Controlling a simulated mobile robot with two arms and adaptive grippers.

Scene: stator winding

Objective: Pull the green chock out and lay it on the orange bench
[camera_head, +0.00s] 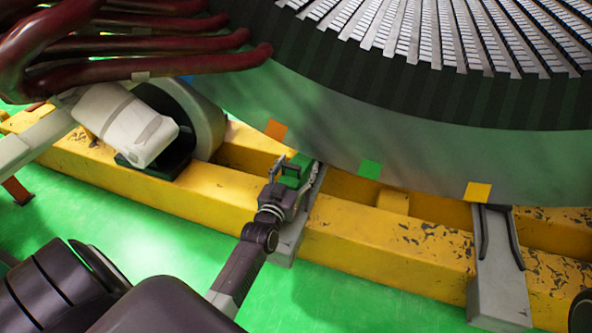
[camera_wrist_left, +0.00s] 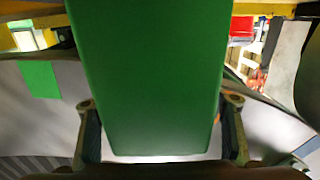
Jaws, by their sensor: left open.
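The green chock (camera_head: 296,172) sits at the top of a grey bracket (camera_head: 291,237) on the yellow beam, close under the big stator's lower edge. In the left wrist view the chock (camera_wrist_left: 150,75) fills the middle of the picture. My left gripper (camera_head: 287,178) is at the chock. Its two fingers (camera_wrist_left: 163,132) stand open, one on either side of the chock; the wrist view shows light gaps near the fingertips, and I cannot tell whether either finger touches it. No orange bench can be made out. My right gripper is not in view.
The stator (camera_head: 440,160) hangs over the beam, with orange, green (camera_head: 370,169) and yellow (camera_head: 478,192) markers on its skirt. A second grey bracket (camera_head: 500,265), without a chock, stands at right. Dark red pipes (camera_head: 150,60) and a grey-white motor-like unit (camera_head: 125,125) are at left. Green floor lies in front.

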